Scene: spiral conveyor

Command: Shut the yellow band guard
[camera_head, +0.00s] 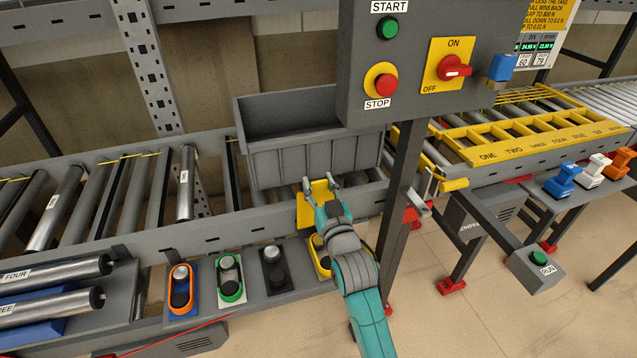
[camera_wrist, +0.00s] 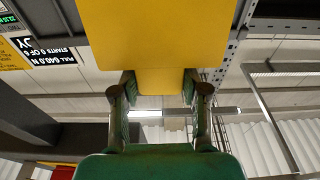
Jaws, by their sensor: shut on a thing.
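A yellow plate (camera_head: 312,214) stands at the front rail of the conveyor, below the grey bin. In the wrist view it is a broad yellow panel (camera_wrist: 155,30) with a narrower tab below it. My gripper (camera_head: 320,184) is shut on this plate, with its tab between the two fingers (camera_wrist: 160,88). I cannot tell for certain that this plate is the band guard, nor see its hinge. A yellow slotted frame (camera_head: 540,142) with number words lies over the conveyor at the right.
The grey bin (camera_head: 310,165) stands on the rollers behind my gripper. A control box (camera_head: 425,60) hangs above on a dark post (camera_head: 404,185), close to the right of my arm. Coloured-rimmed holders (camera_head: 230,278) line the front shelf.

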